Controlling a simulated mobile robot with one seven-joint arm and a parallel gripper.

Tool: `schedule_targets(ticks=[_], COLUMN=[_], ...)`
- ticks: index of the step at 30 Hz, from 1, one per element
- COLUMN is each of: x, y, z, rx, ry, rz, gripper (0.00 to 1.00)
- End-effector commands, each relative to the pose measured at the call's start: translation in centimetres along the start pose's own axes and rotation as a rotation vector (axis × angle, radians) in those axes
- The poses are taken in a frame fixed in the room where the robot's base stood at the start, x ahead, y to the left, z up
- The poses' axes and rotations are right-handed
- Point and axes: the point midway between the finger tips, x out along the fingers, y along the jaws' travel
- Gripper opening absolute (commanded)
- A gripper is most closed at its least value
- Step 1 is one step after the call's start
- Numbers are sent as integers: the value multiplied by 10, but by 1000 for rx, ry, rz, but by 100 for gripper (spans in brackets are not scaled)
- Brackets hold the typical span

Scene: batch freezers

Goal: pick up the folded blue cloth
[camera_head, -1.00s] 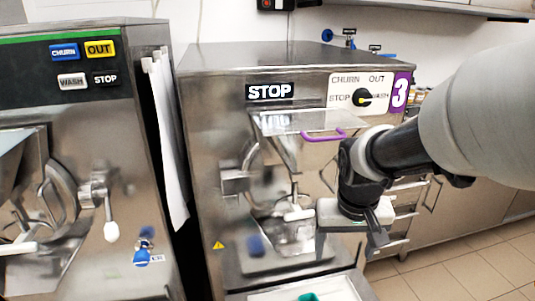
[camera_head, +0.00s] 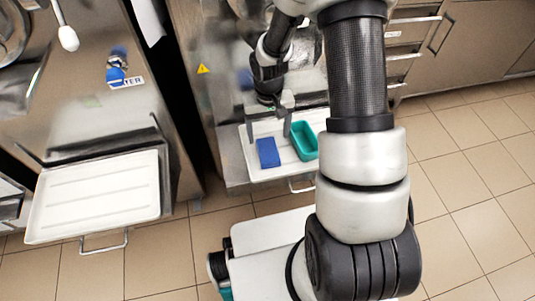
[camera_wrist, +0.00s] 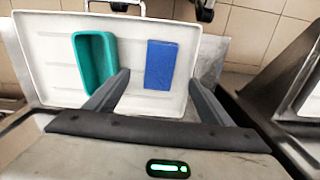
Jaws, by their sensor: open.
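The folded blue cloth (camera_head: 268,152) lies flat on a white tray (camera_head: 266,174) at the front of the machine. In the wrist view the blue cloth (camera_wrist: 160,65) lies between the lines of my two fingers, closer to the right one. My gripper (camera_head: 268,132) is open and empty, above the tray and pointing down toward the cloth. The fingertips (camera_wrist: 159,78) appear above the cloth, not touching it as far as I can tell. No part of the cloth seems hidden in the wrist view.
A teal open container (camera_head: 304,141) stands on the same tray, right beside the cloth. The machine front rises behind the tray. Another white tray (camera_head: 92,195) sits at the left machine. Tiled floor (camera_head: 470,200) is clear at the right.

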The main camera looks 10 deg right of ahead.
Motion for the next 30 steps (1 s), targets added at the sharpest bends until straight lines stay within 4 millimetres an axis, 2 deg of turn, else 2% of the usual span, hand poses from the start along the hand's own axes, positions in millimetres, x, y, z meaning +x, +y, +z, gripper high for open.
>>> schedule_targets(ticks=[1, 3, 13, 21, 29, 30], x=[13, 23, 44, 83, 85, 85], y=[0, 0, 0, 0, 0, 0], z=[1, 0, -1, -4, -5, -4], rx=[-1, -1, -1, -1, -1, -1], ry=[-2, -2, 0, -1, 2, 2], rz=[0, 0, 0, 0, 0, 0], gripper=[75, 75, 75, 75, 75, 70])
